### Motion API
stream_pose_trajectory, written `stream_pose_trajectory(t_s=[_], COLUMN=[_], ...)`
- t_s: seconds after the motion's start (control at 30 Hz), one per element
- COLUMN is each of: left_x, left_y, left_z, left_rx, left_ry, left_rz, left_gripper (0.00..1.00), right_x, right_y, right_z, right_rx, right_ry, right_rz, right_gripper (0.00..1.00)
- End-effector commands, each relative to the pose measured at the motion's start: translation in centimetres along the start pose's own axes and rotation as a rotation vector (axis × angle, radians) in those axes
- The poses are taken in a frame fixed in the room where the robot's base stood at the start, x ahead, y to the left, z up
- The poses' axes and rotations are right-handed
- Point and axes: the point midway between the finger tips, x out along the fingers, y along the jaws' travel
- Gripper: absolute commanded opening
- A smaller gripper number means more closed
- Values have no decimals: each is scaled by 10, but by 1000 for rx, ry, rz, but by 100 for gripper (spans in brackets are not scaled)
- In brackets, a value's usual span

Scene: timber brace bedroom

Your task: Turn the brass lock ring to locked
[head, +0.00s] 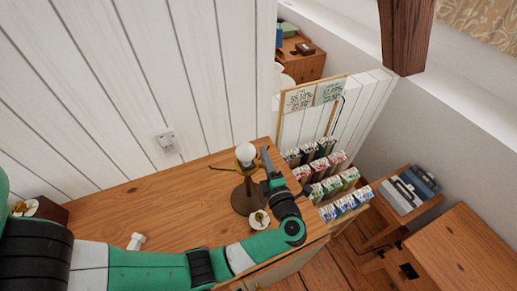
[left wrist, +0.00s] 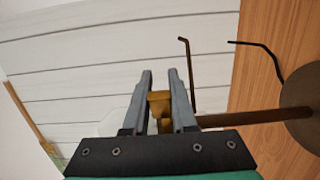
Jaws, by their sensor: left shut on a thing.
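The brass lock ring (head: 245,163) sits on a slim post below a white knob (head: 245,150), above a dark round base (head: 240,199) on the wooden top. My left gripper (head: 266,160) reaches it from the right. In the left wrist view the two grey fingers of my left gripper (left wrist: 160,85) are shut on a brass part (left wrist: 159,103), which looks like the lock ring. The post (left wrist: 255,117) and base (left wrist: 307,110) show at the right there. The ring's markings are too small to read. My right gripper is in neither view.
The wooden top (head: 160,208) is mostly clear to the left. A small white object (head: 136,241) lies there, and a white-and-brass piece (head: 259,219) lies by the base. A rack of colourful packets (head: 325,175) stands to the right. A white plank wall (head: 110,90) rises behind.

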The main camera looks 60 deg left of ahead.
Motion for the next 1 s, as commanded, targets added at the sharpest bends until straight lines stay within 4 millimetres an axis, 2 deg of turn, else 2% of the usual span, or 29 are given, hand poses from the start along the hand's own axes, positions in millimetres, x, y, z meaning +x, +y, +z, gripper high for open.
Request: stream_pose_trajectory(t_s=[0.2, 0.23, 0.4, 0.67, 0.77, 0.87, 1.0], left_x=[0, 0, 0, 0, -6, -21, -54], left_y=[0, 0, 0, 0, 0, 0, -1], left_z=[0, 0, 0, 0, 0, 1, 1], left_rx=[-2, -2, -2, -2, -2, -2, -3], left_ry=[3, 3, 3, 4, 2, -1, -3], left_rz=[3, 3, 3, 3, 3, 4, 3], left_gripper=[0, 28, 55, 55, 55, 55, 55], right_x=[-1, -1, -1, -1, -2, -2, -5], right_y=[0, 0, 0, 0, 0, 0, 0], right_z=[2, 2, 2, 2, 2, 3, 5], right_rx=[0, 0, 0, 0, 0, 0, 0], right_ry=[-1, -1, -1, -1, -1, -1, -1], right_rz=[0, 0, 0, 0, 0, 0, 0], right_gripper=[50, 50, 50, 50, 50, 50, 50])
